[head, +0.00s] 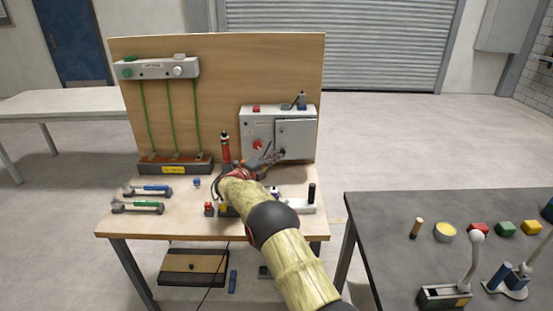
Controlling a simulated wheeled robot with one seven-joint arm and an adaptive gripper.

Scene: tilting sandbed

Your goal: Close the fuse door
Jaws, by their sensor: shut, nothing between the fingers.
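The grey fuse box (247,124) is on the right of the upright wooden board. Its fuse door (297,136) is a pale panel on the box's right half. It looks flat or nearly flat against the box; I cannot tell from this one view whether it is fully closed. A small dark knob is near the door's lower left edge. My gripper (274,156) is shut and empty, in front of the lower part of the box near that knob. I cannot tell whether it touches the door. My arm hides part of the table below.
A red button (258,145) is left of the door. A red and black post (225,148) stands left of my gripper. A dark table (380,240) with coloured blocks and levers stands right.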

